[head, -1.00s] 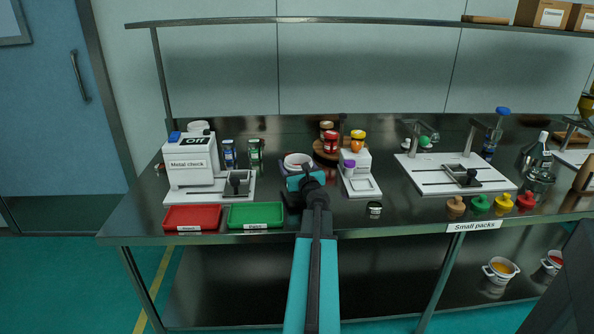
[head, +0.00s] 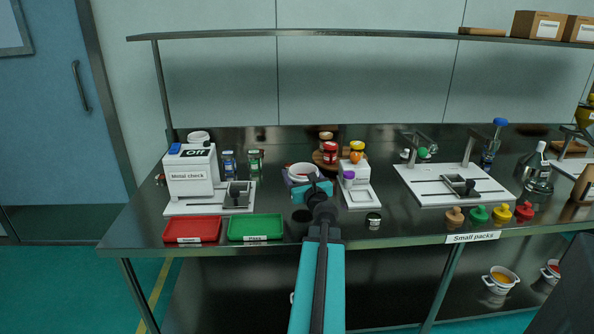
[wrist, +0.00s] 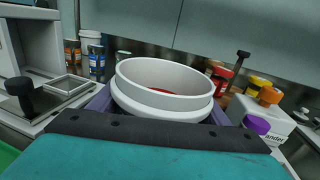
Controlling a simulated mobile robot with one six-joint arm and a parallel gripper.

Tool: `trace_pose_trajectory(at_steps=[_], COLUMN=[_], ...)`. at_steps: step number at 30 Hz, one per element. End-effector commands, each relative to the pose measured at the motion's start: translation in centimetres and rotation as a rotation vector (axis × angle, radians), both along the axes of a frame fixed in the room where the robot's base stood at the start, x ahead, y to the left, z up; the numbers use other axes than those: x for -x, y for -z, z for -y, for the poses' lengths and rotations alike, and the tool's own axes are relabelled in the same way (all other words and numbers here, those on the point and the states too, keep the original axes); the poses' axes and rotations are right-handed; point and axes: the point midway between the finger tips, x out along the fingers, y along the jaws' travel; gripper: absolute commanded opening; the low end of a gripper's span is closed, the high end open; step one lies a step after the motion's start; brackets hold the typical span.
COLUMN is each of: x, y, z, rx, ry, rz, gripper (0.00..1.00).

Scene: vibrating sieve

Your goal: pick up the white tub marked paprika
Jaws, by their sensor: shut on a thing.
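A round white tub (head: 303,178) with red contents is just beyond my gripper (head: 312,190), over a purple base. In the wrist view the tub (wrist: 165,78) fills the middle, its rim slightly tilted, with the purple base (wrist: 102,100) showing around it. My gripper is shut on the tub; the teal gripper body hides the contact and the fingertips. No writing on the tub is visible, and I cannot tell whether it touches the base.
Another white tub (head: 199,136) is at the back left.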

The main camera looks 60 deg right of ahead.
Motion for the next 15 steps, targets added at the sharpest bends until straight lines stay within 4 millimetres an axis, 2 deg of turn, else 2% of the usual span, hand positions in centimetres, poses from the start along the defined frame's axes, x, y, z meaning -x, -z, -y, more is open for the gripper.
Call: trace_pose_trajectory(at_steps=[4, 15], x=[1.5, 2.2], y=[-0.2, -0.7], z=[-1.4, -1.9], rx=[0.001, -0.004], ry=[0.002, -0.004], rz=[0.001, -0.001], gripper=[0.41, 0.41])
